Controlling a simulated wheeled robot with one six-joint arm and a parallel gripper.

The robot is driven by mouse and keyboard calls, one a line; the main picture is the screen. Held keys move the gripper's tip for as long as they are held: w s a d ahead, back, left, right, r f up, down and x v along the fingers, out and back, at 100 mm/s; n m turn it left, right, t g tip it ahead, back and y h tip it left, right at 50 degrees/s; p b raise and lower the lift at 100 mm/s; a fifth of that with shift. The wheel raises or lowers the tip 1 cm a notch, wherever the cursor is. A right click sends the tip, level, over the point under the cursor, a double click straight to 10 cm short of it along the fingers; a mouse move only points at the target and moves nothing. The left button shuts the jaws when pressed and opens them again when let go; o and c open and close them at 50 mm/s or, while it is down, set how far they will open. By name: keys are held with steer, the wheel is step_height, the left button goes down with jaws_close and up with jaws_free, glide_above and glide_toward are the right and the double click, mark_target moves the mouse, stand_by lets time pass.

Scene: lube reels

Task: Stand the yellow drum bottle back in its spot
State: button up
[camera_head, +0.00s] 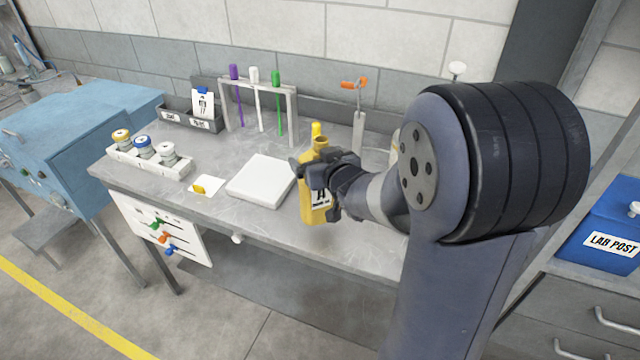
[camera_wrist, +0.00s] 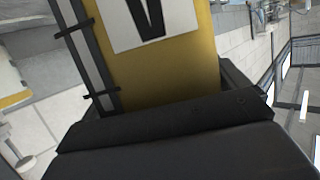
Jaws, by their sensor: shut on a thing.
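The yellow drum bottle (camera_head: 308,208) stands roughly upright in my gripper (camera_head: 322,165), near the front edge of the grey bench. It has a white label with dark print, partly covered by the fingers. In the wrist view the bottle (camera_wrist: 190,70) fills the space between the jaws, with part of a large black letter on its label. A small yellow tip (camera_head: 316,129) shows just behind the bottle's neck; I cannot tell if it belongs to it. A white card with a yellow tag (camera_head: 200,189) lies on the bench to the left. Whether the bottle's base touches the bench is unclear.
A white square pad (camera_head: 262,180) lies left of the bottle. A white rack with several capped jars (camera_head: 148,160), a grey bin (camera_head: 180,120) and a stand (camera_head: 292,110) with purple, white and green-topped rods are farther back. My arm hides the bench's right side.

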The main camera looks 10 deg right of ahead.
steer(key=shift+f, duration=2.25)
steer(key=shift+f, duration=0.15)
steer(key=o, duration=1.7)
steer(key=v, duration=1.2)
